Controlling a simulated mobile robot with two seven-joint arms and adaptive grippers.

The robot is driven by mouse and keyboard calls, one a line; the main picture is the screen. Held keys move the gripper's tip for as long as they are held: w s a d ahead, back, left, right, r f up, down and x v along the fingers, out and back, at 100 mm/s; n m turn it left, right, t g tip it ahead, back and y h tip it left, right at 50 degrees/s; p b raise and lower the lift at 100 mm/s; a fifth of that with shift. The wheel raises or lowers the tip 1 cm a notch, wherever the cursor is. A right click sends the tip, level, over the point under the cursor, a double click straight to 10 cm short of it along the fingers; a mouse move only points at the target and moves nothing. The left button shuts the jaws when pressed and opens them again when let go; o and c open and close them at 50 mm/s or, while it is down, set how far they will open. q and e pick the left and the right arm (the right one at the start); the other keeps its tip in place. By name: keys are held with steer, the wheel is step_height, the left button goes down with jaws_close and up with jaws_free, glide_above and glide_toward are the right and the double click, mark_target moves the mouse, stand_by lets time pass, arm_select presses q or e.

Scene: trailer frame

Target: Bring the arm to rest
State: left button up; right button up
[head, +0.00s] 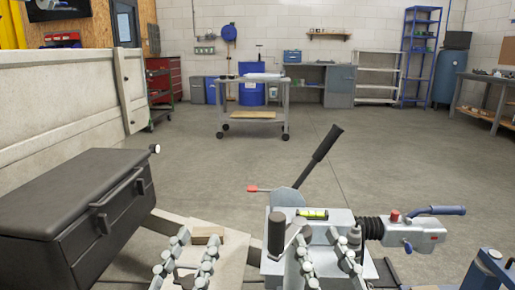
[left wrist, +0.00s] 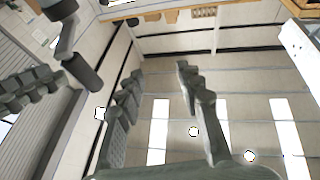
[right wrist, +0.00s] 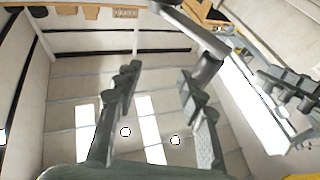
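In the head view, my left gripper (head: 198,238) is at the bottom, left of centre, in front of a pale flat board. Its fingers are apart with nothing between them. My right gripper (head: 317,238) is at the bottom, right of it, and overlaps the grey drawbar plate (head: 342,222) in the picture. Its fingers are apart and empty too. In the left wrist view, the left gripper's fingers (left wrist: 160,74) point up at the ceiling and wall. In the right wrist view, the right gripper's fingers (right wrist: 158,73) do the same. I cannot tell either gripper's exact distance from the trailer.
A black toolbox (head: 75,210) stands at the left. The trailer coupling (head: 412,232), black brake lever (head: 320,155) and green level (head: 312,214) are at front right. A cart (head: 252,105) stands beyond clear floor.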

arm_select(q)
steer(key=w+a+f+g+y+p, duration=0.1)
steer(key=a+f+g+y+p, duration=0.2)
steer(key=f, duration=0.6)
steer(key=a+f+g+y+p, duration=0.25)
steer(key=f+g, duration=0.35)
steer(key=f, duration=0.3)
arm_select(e)
steer(key=w+d+f+g+h, duration=0.1)
steer(key=d+f+g+h, duration=0.2)
steer(key=f, duration=0.6)
steer(key=d+f+g+h, duration=0.25)
steer(key=f+g, duration=0.35)
steer(key=f, duration=0.3)
arm_select(q)
steer(key=s+a+f+n+g+y+p, duration=0.2)
steer(key=s+a+f+g+p, duration=0.3)
steer(key=s+a+f+g, duration=0.4)
steer(key=s+a+f, duration=0.2)
steer(key=s+f, duration=0.2)
steer(key=s, duration=0.2)
steer(key=shift+a+f, duration=0.3)
steer(key=shift+f, duration=0.05)
arm_select(e)
steer(key=s+d+f+m+g+h, duration=0.2)
steer(key=s+d+f+g, duration=0.7)
steer(key=s+d+f, duration=0.2)
steer(key=s+f, duration=0.2)
steer(key=s, duration=0.2)
steer(key=shift+d+f, duration=0.3)
